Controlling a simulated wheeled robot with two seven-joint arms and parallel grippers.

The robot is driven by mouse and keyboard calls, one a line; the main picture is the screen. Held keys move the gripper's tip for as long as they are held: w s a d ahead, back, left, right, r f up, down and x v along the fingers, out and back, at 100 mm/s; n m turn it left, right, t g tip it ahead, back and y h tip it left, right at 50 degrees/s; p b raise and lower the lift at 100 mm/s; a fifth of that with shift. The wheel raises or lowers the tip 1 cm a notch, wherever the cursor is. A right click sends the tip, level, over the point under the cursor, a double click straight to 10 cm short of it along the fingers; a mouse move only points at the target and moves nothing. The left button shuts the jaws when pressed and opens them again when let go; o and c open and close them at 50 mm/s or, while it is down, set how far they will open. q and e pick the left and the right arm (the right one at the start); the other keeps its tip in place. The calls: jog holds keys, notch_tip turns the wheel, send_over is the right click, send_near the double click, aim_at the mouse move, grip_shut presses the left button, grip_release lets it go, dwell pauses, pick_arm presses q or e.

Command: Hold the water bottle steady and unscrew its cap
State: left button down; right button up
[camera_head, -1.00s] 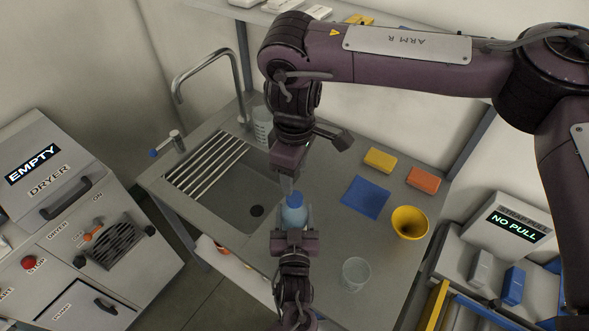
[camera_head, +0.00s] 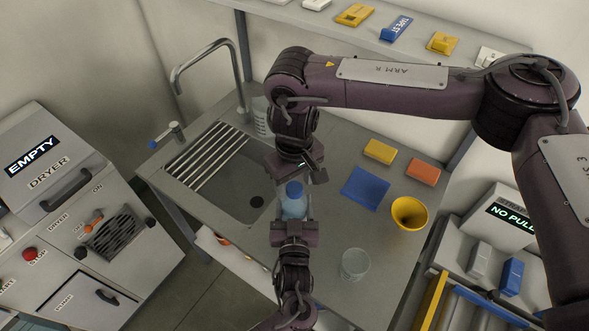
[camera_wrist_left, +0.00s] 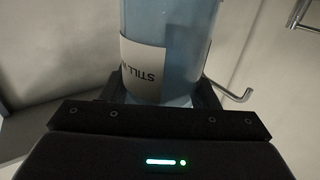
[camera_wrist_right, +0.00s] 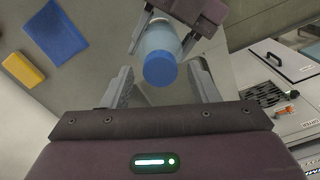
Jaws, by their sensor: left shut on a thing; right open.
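The water bottle (camera_head: 292,208), clear blue with a blue cap (camera_head: 294,189), is upright above the counter's front part. My left gripper (camera_head: 293,222) is shut on its body from the front. The left wrist view shows the bottle's body (camera_wrist_left: 165,75) with a white label between the fingers. My right gripper (camera_head: 300,176) is open just above the cap. In the right wrist view the cap (camera_wrist_right: 160,69) appears between the two spread fingers (camera_wrist_right: 162,80), with a gap on each side. The cap sits on the bottle; its height relative to the fingertips is hard to tell.
A sink with a rack (camera_head: 208,157) and faucet (camera_head: 205,50) is on the left.

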jog(key=shift+f, duration=0.5)
jog(key=c, duration=1)
jog(key=shift+c, duration=0.2)
